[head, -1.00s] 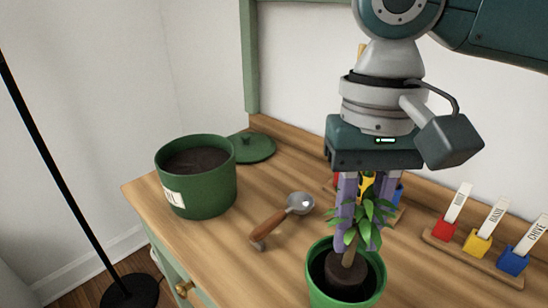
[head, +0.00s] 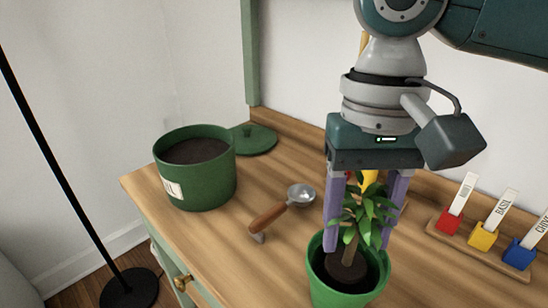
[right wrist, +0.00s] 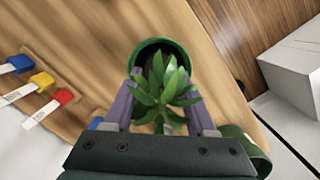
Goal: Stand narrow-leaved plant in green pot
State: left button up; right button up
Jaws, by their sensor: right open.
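The narrow-leaved plant (head: 362,212) stands in the green pot (head: 318,285), its dark root ball (head: 345,268) down inside the rim and its stem leaning slightly. The plant (right wrist: 166,88) also shows in the right wrist view, over the pot (right wrist: 143,50). My right gripper (head: 359,247) points down over the pot. Its purple fingers are open, one on each side of the leaves, with a gap between fingers and stem. The left gripper is not in view.
A larger green soil container (head: 205,183) stands at the left, with a green lid (head: 254,139) behind it. A scoop (head: 275,217) lies in the middle. A rack with red, yellow and blue labelled blocks (head: 483,237) is at the right. A black pole (head: 60,175) stands left of the bench.

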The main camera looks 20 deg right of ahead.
jog(key=shift+r, duration=0.1)
notch_tip(320, 180, up, 12)
jog(key=w+p, duration=0.1)
jog(key=p, duration=0.2)
jog(key=shift+w+d, duration=0.15)
jog(key=shift+d, duration=0.15)
